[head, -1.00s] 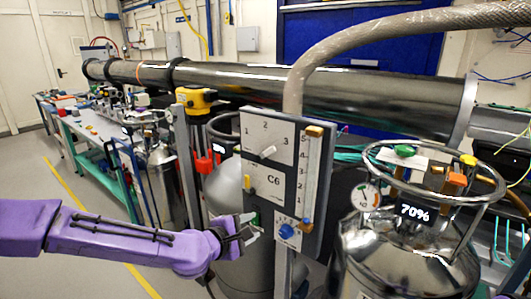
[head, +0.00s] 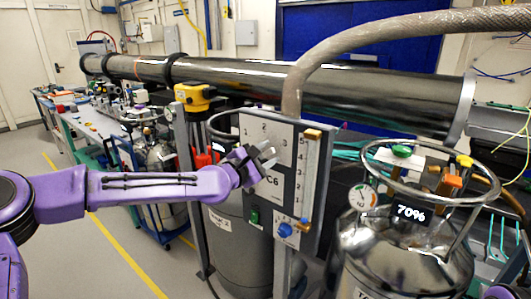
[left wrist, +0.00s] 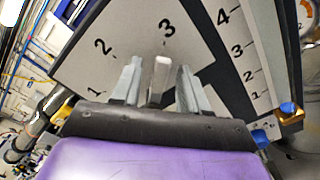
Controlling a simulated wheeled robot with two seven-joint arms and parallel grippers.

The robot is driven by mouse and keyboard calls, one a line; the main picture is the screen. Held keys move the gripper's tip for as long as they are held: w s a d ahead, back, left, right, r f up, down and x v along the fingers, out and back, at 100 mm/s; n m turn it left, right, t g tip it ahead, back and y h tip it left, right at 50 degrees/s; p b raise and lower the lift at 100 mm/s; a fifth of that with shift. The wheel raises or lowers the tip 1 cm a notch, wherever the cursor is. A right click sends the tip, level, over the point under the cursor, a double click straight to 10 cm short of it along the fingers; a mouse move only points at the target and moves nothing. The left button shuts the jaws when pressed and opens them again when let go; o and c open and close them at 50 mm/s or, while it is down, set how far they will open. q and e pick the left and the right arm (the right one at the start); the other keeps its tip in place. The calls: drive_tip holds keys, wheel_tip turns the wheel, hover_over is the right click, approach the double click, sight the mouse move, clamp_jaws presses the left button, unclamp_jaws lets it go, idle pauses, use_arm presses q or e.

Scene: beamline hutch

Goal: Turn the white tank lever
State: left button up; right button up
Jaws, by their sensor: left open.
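The white lever (left wrist: 161,76) sits on the white C6 panel (left wrist: 120,35), below the printed numbers 1, 2 and 3. In the left wrist view its top end lies just under the 3. My left gripper (left wrist: 159,84) is open, with one finger on each side of the lever and a narrow gap visible on both sides. In the head view the left gripper (head: 268,158) is at the upper part of the panel (head: 283,128) and hides most of the lever. My right gripper is not in view.
A metal tank with a 70% display (head: 411,214) stands at right. A hose (head: 345,42) rises behind the panel.

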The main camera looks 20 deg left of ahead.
use_arm(q)
clamp_jaws()
